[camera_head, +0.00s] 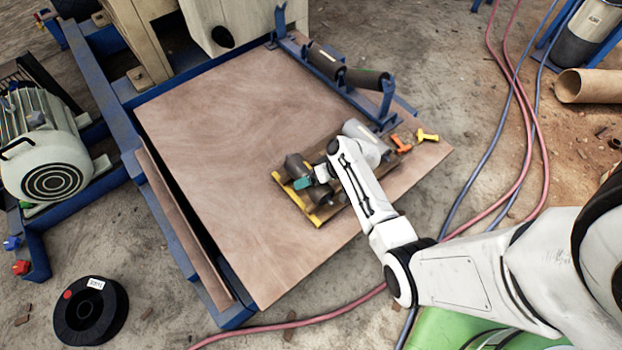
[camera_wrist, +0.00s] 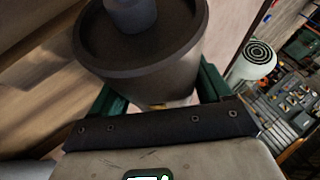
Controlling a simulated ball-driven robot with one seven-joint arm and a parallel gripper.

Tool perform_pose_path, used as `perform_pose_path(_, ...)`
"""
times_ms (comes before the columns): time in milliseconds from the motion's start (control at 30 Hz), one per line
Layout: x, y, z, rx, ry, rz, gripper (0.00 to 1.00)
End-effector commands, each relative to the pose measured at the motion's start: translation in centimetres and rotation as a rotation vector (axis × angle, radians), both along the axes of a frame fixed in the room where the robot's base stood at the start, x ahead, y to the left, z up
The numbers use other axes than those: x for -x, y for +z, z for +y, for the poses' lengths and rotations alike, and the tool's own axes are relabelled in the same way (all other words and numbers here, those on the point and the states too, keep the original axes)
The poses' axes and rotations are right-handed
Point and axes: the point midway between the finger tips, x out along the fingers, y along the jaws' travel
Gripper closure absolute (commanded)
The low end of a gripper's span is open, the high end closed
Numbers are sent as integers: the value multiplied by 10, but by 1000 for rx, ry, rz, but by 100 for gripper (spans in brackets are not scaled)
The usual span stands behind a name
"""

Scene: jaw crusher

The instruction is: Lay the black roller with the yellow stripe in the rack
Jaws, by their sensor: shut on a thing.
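My gripper (camera_head: 304,183) has teal fingers and is at the wooden tray with the yellow edge (camera_head: 318,218). It is shut on a dark roller (camera_head: 295,166), largely hidden by my wrist in the head view. In the wrist view the roller (camera_wrist: 145,78) is between the green fingers, its round end and shaft stub facing the camera.
The brown board (camera_head: 220,130) is clear left of the tray. An orange clamp-like piece (camera_head: 401,144) and a yellow one (camera_head: 427,135) lie right of my wrist. A motor (camera_head: 45,150) stands far left. Red and blue hoses (camera_head: 515,90) run across the floor at right.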

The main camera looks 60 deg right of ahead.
Motion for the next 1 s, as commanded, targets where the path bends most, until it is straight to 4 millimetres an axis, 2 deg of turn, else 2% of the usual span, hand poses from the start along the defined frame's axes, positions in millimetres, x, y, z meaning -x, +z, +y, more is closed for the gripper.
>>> perform_pose_path(467,-2,-9,-1,2,-1,-4,93)
perform_pose_path(500,-2,-8,-1,1,-1,-4,21)
perform_pose_path(733,-1,-9,-1,2,-1,-2,0)
perform_pose_path(1000,3,-10,-1,1,-3,4,0)
